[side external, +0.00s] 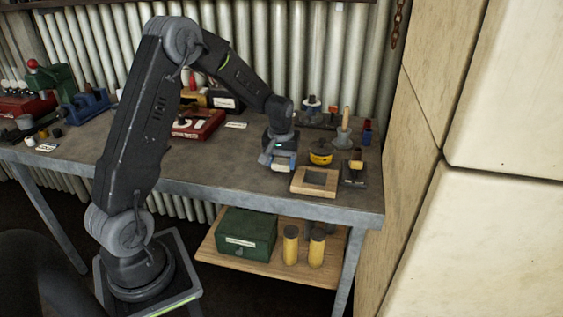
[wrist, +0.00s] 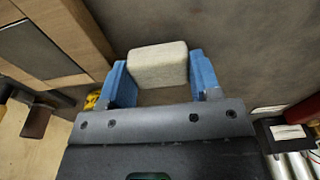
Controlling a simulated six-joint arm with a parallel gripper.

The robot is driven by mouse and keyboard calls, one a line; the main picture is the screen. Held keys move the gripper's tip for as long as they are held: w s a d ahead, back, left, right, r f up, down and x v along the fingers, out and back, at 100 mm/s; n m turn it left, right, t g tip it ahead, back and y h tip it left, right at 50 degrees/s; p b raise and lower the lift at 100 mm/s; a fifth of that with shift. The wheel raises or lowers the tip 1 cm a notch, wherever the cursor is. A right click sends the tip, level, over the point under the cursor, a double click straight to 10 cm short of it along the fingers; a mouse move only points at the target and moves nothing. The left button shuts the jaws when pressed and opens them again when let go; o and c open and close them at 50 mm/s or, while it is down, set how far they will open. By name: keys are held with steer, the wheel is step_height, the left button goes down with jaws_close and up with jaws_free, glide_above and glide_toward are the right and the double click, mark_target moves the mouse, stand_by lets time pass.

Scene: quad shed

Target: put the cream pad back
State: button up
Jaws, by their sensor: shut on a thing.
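The cream pad (wrist: 158,64) is a pale block with rounded edges, held between the two blue fingers of my gripper (wrist: 160,78) in the wrist view. In the side view my gripper (side external: 278,165) points down over the bench near its front edge, and the pad (side external: 280,168) shows only as a small pale patch between the fingers. A light wooden frame (side external: 314,181) with a dark recessed middle lies just right of my gripper. It also shows at upper left in the wrist view (wrist: 90,25). The gap between pad and bench is hard to judge.
A yellow and black round item (side external: 320,157) stands behind the frame, and a dark block with a cream top (side external: 355,172) is to its right. A grey cone with a wooden handle (side external: 344,130) stands farther back. Bare bench (side external: 215,165) lies to the left.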

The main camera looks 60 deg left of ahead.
mark_target(281, 164)
steer(key=shift+f, duration=0.25)
steer(key=shift+f, duration=0.15)
steer(key=o, duration=0.6)
step_height(281, 164, up, 12)
steer(key=d, duration=0.1)
steer(key=s+d+r+m+t, duration=0.2)
steer(key=s+d+r+m, duration=0.2)
steer(key=s+d+r, duration=0.45)
steer(key=s+d+m+t, duration=0.1)
steer(key=s+d, duration=0.2)
steer(key=s, duration=0.1)
steer(key=s+d+f+m, duration=0.1)
steer(key=s+d+m, duration=0.1)
steer(key=s+d, duration=0.2)
steer(key=s+d+m+t+h, duration=0.1)
steer(key=s+d+m, duration=0.1)
steer(key=s+d, duration=0.2)
steer(key=shift+s+d+f+t, duration=0.1)
steer(key=shift+s+d+t, duration=0.05)
steer(key=shift+s, duration=0.25)
steer(key=shift+s+d+f+t, duration=0.1)
steer(key=shift+s+t, duration=0.05)
steer(key=shift+s, duration=0.2)
